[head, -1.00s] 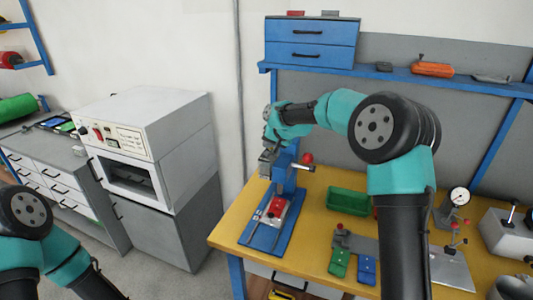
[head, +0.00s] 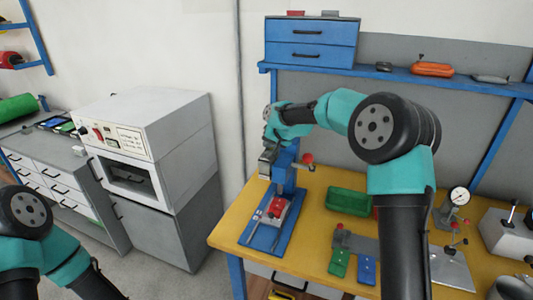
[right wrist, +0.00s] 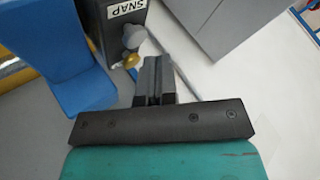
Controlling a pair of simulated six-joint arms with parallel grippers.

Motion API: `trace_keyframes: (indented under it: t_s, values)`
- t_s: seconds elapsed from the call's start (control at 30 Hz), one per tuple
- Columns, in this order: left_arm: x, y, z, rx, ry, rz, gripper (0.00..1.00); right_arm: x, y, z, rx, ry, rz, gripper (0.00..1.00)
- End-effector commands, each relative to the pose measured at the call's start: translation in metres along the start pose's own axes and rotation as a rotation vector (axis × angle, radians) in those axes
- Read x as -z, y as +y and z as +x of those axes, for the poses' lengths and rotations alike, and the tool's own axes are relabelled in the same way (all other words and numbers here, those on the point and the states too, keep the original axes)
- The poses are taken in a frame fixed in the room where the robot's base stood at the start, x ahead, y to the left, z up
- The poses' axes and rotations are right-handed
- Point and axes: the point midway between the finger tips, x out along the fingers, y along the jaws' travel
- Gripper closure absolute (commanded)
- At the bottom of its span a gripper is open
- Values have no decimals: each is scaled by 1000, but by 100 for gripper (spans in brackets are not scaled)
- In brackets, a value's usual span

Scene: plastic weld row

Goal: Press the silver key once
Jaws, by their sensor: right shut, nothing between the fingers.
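In the right wrist view, a black box (right wrist: 103,28) with a white SNAP label stands beside a blue body. A round silver key (right wrist: 132,36) sticks out of its side, with a small gold key (right wrist: 132,61) just below it. My right gripper (right wrist: 153,64) is shut and empty, its fingertips beside the two keys. I cannot tell whether they touch either one. In the head view, my right gripper (head: 267,154) is at the top of the blue press (head: 285,178), and the keys cannot be made out there. My left gripper is out of view.
The press stands on the yellow table (head: 232,212), with a red-topped part (head: 276,208) on its base. A red ball knob (head: 307,158) sticks out to its right. A green bin (head: 348,201) and small fixtures stand further right. A white oven (head: 145,125) is to the left.

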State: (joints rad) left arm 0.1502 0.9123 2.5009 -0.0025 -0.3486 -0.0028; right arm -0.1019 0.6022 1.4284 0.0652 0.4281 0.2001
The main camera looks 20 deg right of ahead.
Motion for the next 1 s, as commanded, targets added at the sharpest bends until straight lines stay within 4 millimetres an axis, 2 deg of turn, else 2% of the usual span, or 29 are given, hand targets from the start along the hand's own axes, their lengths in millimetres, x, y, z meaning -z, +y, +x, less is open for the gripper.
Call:
trace_keyframes:
  t_s: [1.0]
  values:
    - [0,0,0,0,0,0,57,-6,6,8,0,0,0,100]
